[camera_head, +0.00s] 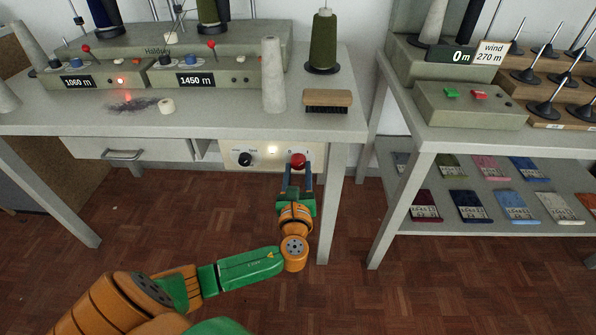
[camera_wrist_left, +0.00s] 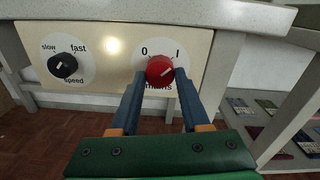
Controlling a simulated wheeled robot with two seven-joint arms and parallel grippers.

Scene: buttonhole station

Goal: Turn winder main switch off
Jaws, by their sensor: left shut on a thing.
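The winder main switch is a red round knob (camera_head: 298,160) on a cream panel (camera_head: 231,151) under the left table's top. In the left wrist view the red knob (camera_wrist_left: 160,69) sits below the printed marks 0 and I. A pale mark on its face slants up to the right, towards the I side. My left gripper (camera_head: 297,172) has come up to it from below. In the left wrist view its blue fingers (camera_wrist_left: 160,84) are shut on the knob, one on each side. My right gripper is not in view.
A black speed knob (camera_head: 245,159) and a lit lamp (camera_head: 272,150) are left of the switch on the panel. The table top overhangs it, and a table leg (camera_head: 331,205) stands close to the right. A brush (camera_head: 327,101) and cones stand above.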

